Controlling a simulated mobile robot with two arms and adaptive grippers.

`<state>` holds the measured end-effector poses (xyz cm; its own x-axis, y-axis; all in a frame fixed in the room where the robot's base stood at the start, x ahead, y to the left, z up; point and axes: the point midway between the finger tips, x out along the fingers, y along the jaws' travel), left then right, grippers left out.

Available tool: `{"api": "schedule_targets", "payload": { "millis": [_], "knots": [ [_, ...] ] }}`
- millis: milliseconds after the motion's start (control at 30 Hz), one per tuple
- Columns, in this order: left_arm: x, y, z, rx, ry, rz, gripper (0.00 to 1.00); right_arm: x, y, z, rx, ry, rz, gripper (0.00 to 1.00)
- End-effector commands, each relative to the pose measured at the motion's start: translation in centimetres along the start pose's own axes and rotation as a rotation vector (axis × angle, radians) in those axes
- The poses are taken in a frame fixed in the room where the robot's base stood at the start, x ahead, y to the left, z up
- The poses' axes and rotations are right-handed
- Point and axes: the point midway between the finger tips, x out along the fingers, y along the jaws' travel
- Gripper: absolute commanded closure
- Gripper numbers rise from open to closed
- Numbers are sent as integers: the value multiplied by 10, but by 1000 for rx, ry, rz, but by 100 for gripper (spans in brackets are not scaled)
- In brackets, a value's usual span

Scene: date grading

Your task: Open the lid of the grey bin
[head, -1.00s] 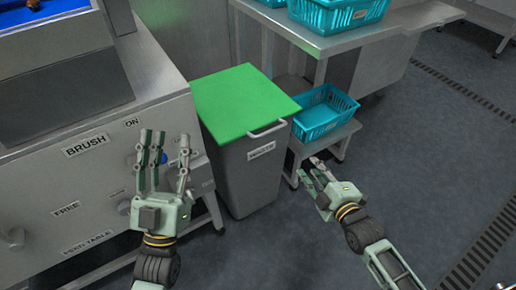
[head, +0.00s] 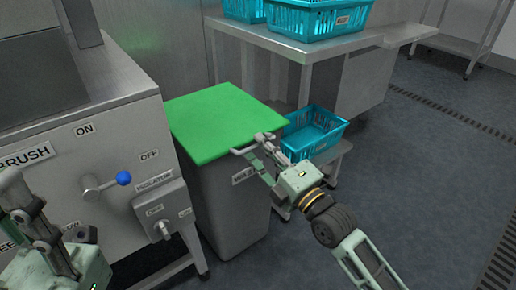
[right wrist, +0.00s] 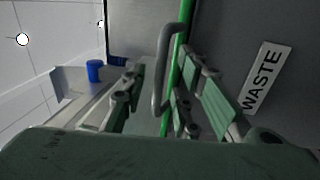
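The grey bin (head: 225,200) stands beside the steel machine, with its flat green lid (head: 225,118) down on top. A light grey bar handle (head: 243,149) sticks out from the lid's front right edge. My right gripper (head: 259,147) is at this handle. In the right wrist view the handle (right wrist: 160,85) lies between its fingers, which are apart on either side; I see no clear grip. The lid's edge shows there as a thin green strip (right wrist: 181,45). My left gripper (head: 62,240) is at the lower left, partly cut off, and its finger opening is unclear.
The machine (head: 110,130) with a blue-knobbed lever (head: 123,178) stands left of the bin. A teal crate (head: 314,134) sits on a low stand to the right. More teal crates (head: 318,18) stand on the steel table (head: 290,45) behind. Floor at the right is clear.

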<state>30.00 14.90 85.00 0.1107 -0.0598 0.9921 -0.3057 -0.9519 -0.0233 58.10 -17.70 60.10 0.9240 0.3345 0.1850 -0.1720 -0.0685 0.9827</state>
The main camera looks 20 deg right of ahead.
Motion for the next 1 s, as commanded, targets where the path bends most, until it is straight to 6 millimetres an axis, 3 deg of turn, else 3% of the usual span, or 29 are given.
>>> {"api": "schedule_targets", "payload": {
  "millis": [167, 467, 767, 1000],
  "knots": [
    [2, 0, 0, 2, 14, 5, 60, 14, 0, 0, 1, 0, 1, 72],
    [2, 0, 0, 2, 13, 6, 60, 16, 0, 0, 1, 1, -2, 73],
    [2, 0, 0, 1, 14, 5, 60, 16, 0, 0, 0, 1, -2, 99],
    [2, 0, 0, 2, 14, 5, 60, 16, -1, 0, 0, 1, -2, 100]
  ]
}}
